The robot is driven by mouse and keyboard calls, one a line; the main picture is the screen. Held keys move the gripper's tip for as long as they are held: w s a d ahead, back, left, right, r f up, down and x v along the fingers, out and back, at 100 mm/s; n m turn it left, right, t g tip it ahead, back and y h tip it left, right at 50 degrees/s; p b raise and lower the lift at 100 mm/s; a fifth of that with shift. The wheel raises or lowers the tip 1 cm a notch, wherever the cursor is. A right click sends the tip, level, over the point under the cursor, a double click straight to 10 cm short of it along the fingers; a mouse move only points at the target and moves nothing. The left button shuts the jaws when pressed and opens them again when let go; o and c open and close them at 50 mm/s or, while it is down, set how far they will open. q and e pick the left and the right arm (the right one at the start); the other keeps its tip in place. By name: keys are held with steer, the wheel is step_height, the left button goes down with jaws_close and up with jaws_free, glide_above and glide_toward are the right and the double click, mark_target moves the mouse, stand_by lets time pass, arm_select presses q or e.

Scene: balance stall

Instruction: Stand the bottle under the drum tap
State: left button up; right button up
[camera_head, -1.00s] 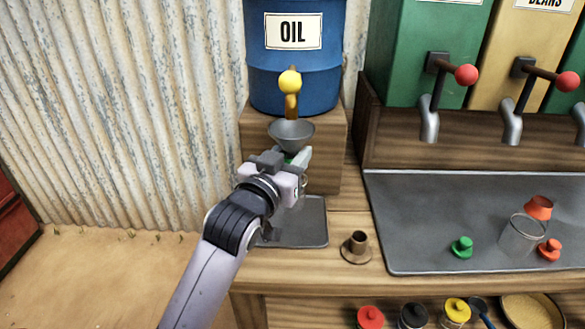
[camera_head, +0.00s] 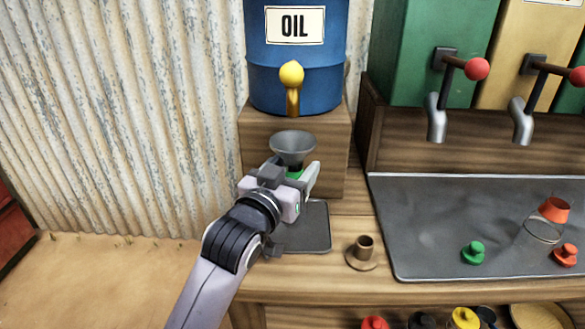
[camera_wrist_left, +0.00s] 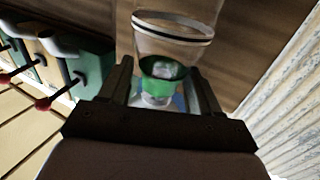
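A clear bottle with a green neck (camera_head: 295,174) is in my left gripper (camera_head: 293,182), with a grey funnel (camera_head: 292,147) above the neck. In the left wrist view, the clear bottle body (camera_wrist_left: 172,42) and green neck lie between the fingers of my left gripper (camera_wrist_left: 163,88), which appear to close on the neck. In the head view, my gripper hides most of the bottle, so I cannot tell whether its base touches anything. The drum tap (camera_head: 292,88), with a yellow knob, projects from the blue oil drum (camera_head: 318,80). The funnel appears below it, apart from the spout.
A small dark tray (camera_head: 316,228) lies under the gripper, before the wooden block (camera_head: 325,150) bearing the drum. A brown funnel-like piece (camera_head: 362,252) stands to its right. A wide grey mat (camera_head: 430,225) holds green and orange pieces and a clear vessel (camera_head: 543,228).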

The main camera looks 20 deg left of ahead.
arm_select(q)
steer(key=shift+r, duration=0.1)
steer(key=shift+s, duration=0.1)
steer(key=s+a, duration=0.1)
steer(key=s, duration=1)
steer(key=shift+s+a, duration=0.2)
steer(key=shift+s, duration=0.15)
arm_select(e)
steer(key=shift+s, duration=0.1)
